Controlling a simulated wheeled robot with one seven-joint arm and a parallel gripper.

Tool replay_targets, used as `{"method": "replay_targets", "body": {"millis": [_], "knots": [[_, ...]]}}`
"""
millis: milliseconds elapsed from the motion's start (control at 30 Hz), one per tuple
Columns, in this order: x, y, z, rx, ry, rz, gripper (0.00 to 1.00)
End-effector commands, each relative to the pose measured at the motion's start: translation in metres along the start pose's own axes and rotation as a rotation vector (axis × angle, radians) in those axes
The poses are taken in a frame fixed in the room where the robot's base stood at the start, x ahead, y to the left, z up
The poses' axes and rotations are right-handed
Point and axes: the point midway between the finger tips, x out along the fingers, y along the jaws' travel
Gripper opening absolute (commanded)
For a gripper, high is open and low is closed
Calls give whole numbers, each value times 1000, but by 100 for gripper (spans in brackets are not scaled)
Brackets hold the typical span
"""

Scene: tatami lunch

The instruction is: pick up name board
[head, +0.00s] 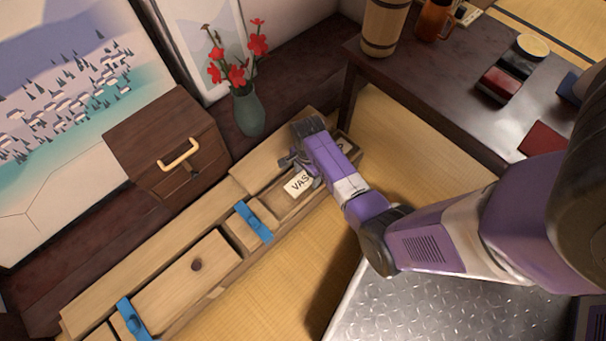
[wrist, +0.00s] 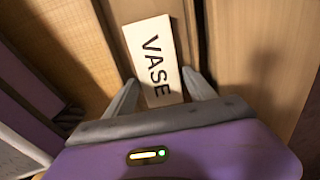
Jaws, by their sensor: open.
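The name board (head: 297,183) is a small cream plate with dark letters reading "VASE". It lies in an open compartment of the long wooden box, partly hidden by my gripper in the head view. In the wrist view the name board (wrist: 153,58) shows almost whole, tilted a little, with its near end between my fingers. My gripper (wrist: 161,88) is open, with one finger on each side of the board's near end. I cannot tell whether the fingers touch it. In the head view my gripper (head: 299,162) is over the compartment.
The long wooden box (head: 150,271) has lidded sections and blue clips (head: 253,222). A green vase with red flowers (head: 249,112) stands behind it. A drawer chest (head: 168,140) is at left.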

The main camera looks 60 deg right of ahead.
Motion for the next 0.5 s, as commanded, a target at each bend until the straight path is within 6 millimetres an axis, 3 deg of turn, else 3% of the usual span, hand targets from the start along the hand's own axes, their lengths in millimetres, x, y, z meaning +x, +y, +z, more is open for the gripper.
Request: {"method": "replay_targets", "body": {"millis": [133,400,500], "knots": [[-1,0,0,0,0,0,64],[-1,0,0,0,0,0,13],[-1,0,0,0,0,0,12]]}}
